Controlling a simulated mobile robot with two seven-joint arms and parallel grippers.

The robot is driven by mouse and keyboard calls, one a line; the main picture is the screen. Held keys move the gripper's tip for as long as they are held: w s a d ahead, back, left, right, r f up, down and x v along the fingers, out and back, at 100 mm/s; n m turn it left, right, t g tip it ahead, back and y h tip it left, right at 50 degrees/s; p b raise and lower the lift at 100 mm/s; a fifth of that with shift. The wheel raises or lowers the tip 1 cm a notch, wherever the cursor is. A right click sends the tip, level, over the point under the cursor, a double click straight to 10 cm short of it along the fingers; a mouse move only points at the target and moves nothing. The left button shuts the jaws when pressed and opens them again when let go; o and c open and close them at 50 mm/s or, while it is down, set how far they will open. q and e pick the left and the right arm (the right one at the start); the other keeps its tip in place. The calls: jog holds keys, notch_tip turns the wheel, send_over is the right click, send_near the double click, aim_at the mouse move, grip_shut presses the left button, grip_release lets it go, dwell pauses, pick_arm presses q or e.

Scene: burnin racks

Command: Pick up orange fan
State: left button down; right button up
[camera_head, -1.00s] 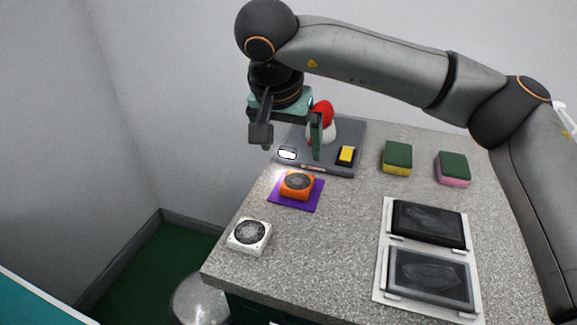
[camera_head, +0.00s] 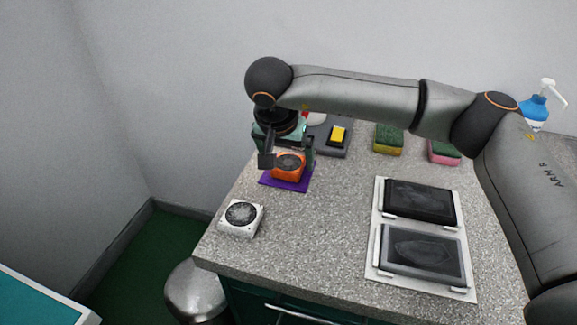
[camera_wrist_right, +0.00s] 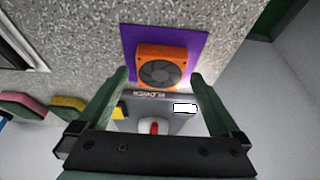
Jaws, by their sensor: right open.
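The orange fan (camera_head: 289,167) sits on a purple mat (camera_head: 287,184) on the speckled counter. My right gripper (camera_head: 287,160) is open just above and behind the fan in the head view, its fingers seeming to stand to either side of it. In the right wrist view the orange fan (camera_wrist_right: 162,66) lies on the purple mat (camera_wrist_right: 208,52), beyond and between the tips of my open right gripper (camera_wrist_right: 158,82). The jaws are empty. I cannot tell from these views how high the fingertips are above the mat. My left gripper does not show.
A white fan (camera_head: 241,217) stands near the counter's left edge. A grey device with a yellow button (camera_head: 338,135) is behind. Sponges (camera_head: 389,140) and a white tray (camera_head: 372,262) with two dark panels are to the right. A blue pump bottle (camera_head: 534,108) is at the far right.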

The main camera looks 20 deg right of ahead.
jog(key=shift+w+d+f, duration=0.1)
jog(key=shift+w+f, duration=0.05)
jog(key=shift+f, duration=0.3)
jog(key=shift+r, duration=0.1)
jog(key=c, duration=1.4)
